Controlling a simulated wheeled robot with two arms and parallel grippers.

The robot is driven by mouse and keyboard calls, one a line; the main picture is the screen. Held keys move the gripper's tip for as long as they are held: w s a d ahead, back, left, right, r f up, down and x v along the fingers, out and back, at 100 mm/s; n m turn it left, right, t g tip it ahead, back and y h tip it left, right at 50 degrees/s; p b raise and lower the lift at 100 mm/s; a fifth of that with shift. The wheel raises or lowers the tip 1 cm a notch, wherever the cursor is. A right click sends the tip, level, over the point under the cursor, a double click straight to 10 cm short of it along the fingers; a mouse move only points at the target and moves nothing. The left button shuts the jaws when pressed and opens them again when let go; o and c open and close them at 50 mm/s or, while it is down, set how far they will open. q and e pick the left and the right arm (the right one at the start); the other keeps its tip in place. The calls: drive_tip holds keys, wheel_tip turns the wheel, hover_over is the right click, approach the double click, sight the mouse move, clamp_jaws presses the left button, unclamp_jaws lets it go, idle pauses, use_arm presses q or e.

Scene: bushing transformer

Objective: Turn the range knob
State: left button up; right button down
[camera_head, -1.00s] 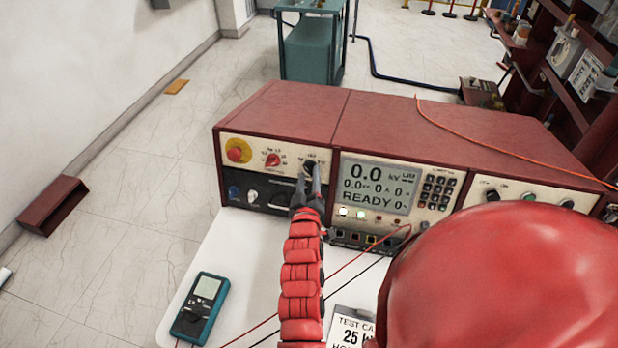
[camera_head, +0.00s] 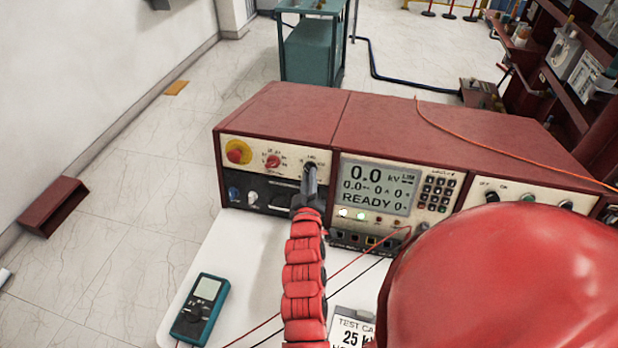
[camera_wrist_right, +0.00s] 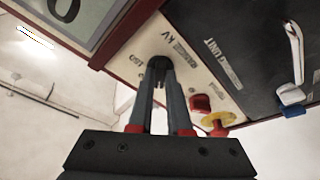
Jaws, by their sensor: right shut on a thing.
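The range knob (camera_wrist_right: 159,63) is a small black knob on the cream panel of the red test console (camera_head: 290,115). The "RANGE KV" lettering shows beside it in the right wrist view. In the head view the knob is mostly hidden behind my right gripper (camera_head: 310,178). My right gripper also shows in the right wrist view (camera_wrist_right: 160,82), its two dark fingers closed around the knob from either side. The knob's pointer direction cannot be read. My left gripper is not in view.
Left of the knob are a red selector knob (camera_head: 272,161) and a red stop button on yellow (camera_head: 236,153). A display (camera_head: 378,186) reading READY is close on the right. A blue-framed meter (camera_head: 201,309) lies on the white table, with thin leads crossing nearby.

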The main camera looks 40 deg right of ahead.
drive_tip(key=shift+s+r+n+y+p, duration=0.1)
drive_tip(key=shift+n+y+p, duration=0.4)
drive_tip(key=shift+n, duration=0.6)
drive_tip(key=shift+n+y+p, duration=0.2)
drive_tip(key=shift+n+p, duration=0.45)
drive_tip(key=shift+n, duration=0.45)
drive_tip(key=c, duration=0.9)
unclamp_jaws()
drive_tip(key=shift+o, duration=0.2)
